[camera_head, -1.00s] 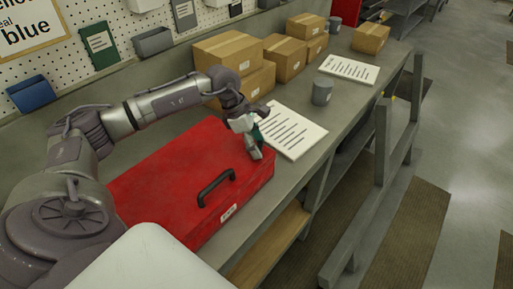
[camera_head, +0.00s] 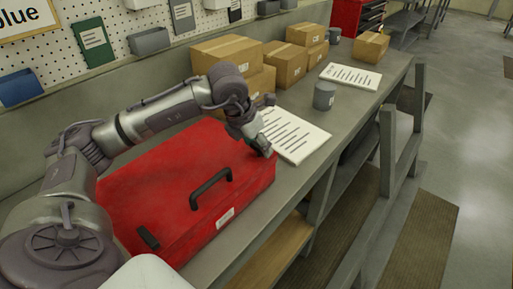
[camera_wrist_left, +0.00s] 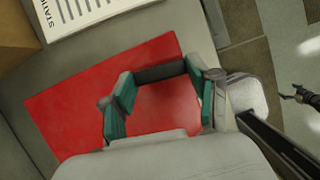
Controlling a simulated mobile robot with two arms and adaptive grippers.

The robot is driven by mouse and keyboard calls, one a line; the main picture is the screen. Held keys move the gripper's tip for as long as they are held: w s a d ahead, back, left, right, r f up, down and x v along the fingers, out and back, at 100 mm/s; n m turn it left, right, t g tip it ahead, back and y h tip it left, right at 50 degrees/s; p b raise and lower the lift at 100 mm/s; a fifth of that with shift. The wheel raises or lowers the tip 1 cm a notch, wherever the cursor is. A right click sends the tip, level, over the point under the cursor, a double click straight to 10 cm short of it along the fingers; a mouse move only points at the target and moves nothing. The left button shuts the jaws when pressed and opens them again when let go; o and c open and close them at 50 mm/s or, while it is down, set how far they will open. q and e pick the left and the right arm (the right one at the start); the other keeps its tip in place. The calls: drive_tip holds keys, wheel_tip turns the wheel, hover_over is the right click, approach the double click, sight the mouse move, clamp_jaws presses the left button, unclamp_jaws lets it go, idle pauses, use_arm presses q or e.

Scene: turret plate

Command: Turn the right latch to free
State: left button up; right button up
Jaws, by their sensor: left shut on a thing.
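The red case (camera_head: 150,185) lies on the bench with a black handle (camera_head: 210,187) on its front. The left latch (camera_head: 148,238) shows as a dark bar near the case's front left. My left gripper (camera_head: 263,147) is down at the case's right end and hides the right latch in the head view. In the left wrist view, a dark bar (camera_wrist_left: 160,73), seemingly the right latch, lies between the teal-padded fingers of my left gripper (camera_wrist_left: 160,84), which is shut on it. A small dark claw (camera_wrist_left: 298,95) at the right looks like my right gripper; its opening is unclear.
A printed sheet (camera_head: 295,137) lies just beyond the case's right end. A grey cup (camera_head: 324,96) and cardboard boxes (camera_head: 285,62) stand farther along the bench. The bench's front edge runs close to the case.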

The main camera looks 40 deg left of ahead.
use_arm(q)
drive_tip(key=shift+n+b, duration=0.3)
drive_tip(key=shift+n, duration=0.3)
drive_tip(key=o, duration=1.2)
drive_tip(key=shift+c, duration=0.2)
drive_tip(key=v, duration=1.2)
drive_tip(key=shift+d, duration=0.3)
drive_tip(key=shift+r, duration=0.15)
